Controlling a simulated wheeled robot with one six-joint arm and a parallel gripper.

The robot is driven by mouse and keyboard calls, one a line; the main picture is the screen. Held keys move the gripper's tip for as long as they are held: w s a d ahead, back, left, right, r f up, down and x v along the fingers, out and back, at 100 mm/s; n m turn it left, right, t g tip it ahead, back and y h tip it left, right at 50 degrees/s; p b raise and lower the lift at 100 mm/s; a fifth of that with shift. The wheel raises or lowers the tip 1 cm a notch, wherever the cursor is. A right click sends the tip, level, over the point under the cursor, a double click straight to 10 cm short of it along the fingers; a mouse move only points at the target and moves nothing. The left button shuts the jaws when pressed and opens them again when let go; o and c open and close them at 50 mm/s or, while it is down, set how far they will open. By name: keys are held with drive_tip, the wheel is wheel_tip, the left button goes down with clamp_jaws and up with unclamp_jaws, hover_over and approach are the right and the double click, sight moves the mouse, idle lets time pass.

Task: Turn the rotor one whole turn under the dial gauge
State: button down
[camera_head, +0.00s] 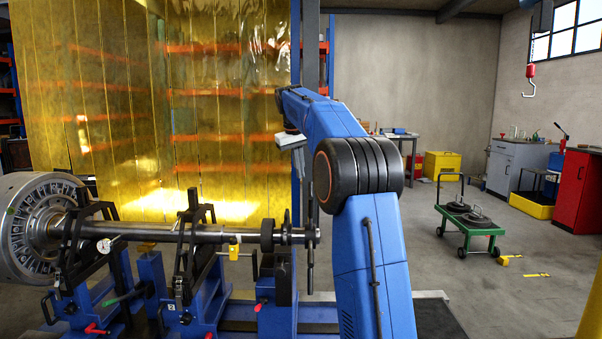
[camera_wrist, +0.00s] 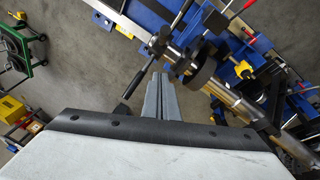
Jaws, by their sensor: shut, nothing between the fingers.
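The rotor is a long steel shaft (camera_head: 160,232) with a large bladed disc (camera_head: 22,228) at its left end. It lies level in blue stands with black clamp frames. A small white dial gauge (camera_head: 104,246) sits by the shaft near the disc. A thin dark bar (camera_head: 310,262) crosses the shaft's right end, roughly upright. In the wrist view the shaft (camera_wrist: 243,106) runs to lower right, and the bar (camera_wrist: 138,80) passes left of its end. My gripper (camera_wrist: 160,73) is shut and empty, its fingertips close to the bar; contact cannot be told. My arm hides part of the head view.
A green cart (camera_head: 470,222) with dark discs stands on the floor at right. A red cabinet (camera_head: 580,190) and a grey bench (camera_head: 515,165) are behind it. Yellow strip curtains (camera_head: 110,90) hang behind the rotor. The floor between my arm and the cart looks clear.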

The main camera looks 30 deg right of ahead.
wheel_tip(320, 180, down, 9)
drive_tip(key=s+d, duration=0.1)
drive_tip(key=s, duration=0.1)
drive_tip(key=shift+s+d, duration=0.15)
drive_tip(key=shift+d, duration=0.1)
idle(0.5)
